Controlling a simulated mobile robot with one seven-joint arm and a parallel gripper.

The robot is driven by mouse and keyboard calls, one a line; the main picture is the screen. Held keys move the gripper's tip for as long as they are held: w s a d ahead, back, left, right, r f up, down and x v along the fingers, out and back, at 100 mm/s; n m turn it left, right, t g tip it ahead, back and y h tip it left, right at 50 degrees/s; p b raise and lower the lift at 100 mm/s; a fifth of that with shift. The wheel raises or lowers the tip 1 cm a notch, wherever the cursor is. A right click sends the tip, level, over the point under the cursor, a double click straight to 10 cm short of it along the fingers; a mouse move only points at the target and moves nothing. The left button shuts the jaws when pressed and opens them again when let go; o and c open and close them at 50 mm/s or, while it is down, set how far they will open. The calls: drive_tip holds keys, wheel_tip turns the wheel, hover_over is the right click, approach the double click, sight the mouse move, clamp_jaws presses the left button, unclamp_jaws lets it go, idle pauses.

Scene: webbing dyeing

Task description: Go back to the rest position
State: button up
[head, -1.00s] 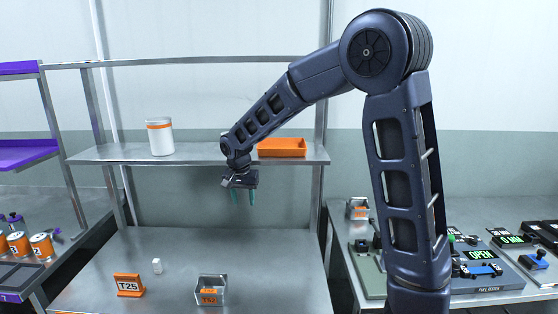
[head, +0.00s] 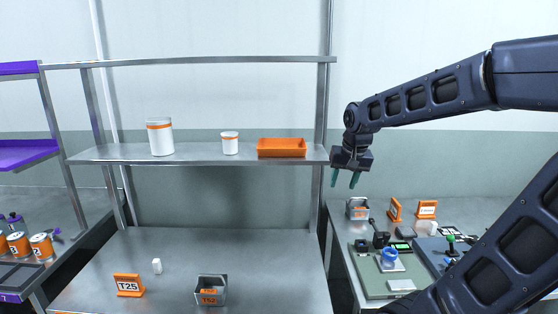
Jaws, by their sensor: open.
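My gripper (head: 344,180) hangs fingers-down in the air, to the right of the metal shelf unit and above the far left part of the right bench. Its two teal fingertips are apart with nothing between them. My arm reaches in from the right edge of the head view.
The shelf (head: 190,153) holds a large white canister (head: 159,137), a smaller white canister (head: 230,145) and an orange tray (head: 282,148). Instruments (head: 390,260) stand on the right bench.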

drive_tip(key=s+d+t+h, duration=0.1)
drive_tip(key=s+d, duration=0.7)
drive_tip(key=s, duration=0.3)
drive_tip(key=shift+s+d+f+n+t, duration=0.2)
drive_tip(key=shift+d+f+n+t, duration=0.1)
drive_tip(key=shift+d+f, duration=0.05)
